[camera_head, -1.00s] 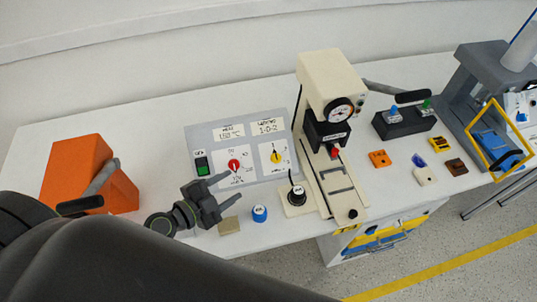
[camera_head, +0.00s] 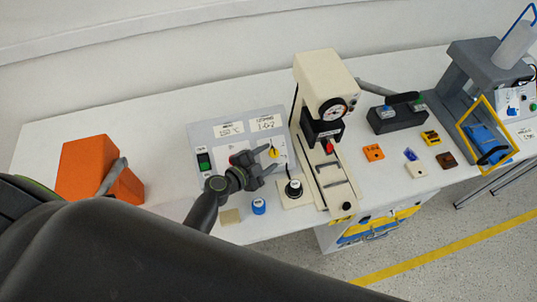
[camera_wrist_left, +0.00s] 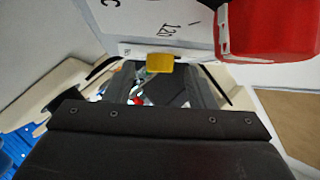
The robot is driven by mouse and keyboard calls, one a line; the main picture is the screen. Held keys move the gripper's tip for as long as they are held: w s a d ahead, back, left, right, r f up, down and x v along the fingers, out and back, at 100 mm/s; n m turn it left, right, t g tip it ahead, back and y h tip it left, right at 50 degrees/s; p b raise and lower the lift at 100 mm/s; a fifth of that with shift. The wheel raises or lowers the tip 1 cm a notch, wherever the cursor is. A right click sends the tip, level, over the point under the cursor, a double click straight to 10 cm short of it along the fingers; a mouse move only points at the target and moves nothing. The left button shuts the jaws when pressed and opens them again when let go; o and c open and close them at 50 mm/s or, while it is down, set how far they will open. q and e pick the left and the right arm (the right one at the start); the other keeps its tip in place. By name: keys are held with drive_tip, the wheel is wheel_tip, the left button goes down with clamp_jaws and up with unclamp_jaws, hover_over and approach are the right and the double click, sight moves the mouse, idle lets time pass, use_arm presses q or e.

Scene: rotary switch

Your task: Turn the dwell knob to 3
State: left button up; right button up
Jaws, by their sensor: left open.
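A grey control panel (camera_head: 200,135) on the table has a red knob and a yellow knob (camera_head: 275,153) on white dial plates. The word dwell is too small to read on either dial. My left gripper (camera_head: 268,161) is open and empty, in front of the panel, its fingers pointing right toward the yellow knob. It looks apart from that knob, though depth is hard to judge. In the left wrist view the red knob (camera_wrist_left: 275,30) is close at upper right, and a yellow piece (camera_wrist_left: 160,63) is near the middle.
A cream press (camera_head: 325,90) stands right of the panel. A black knob on a cream base (camera_head: 294,189), a blue-topped cap (camera_head: 259,206) and a tan block (camera_head: 230,216) lie in front. An orange block (camera_head: 98,170) is at left.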

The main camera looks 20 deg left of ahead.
use_arm(q)
drive_tip(key=shift+w+d+f, duration=0.1)
drive_tip(key=shift+w+d, duration=0.15)
drive_tip(key=shift+w, duration=0.15)
use_arm(e)
drive_tip(key=shift+s+d+r, duration=0.15)
drive_tip(key=shift+s+d, duration=0.05)
drive_tip(key=shift+d, duration=0.2)
use_arm(q)
drive_tip(key=shift+c, duration=0.4)
drive_tip(key=c, duration=0.9)
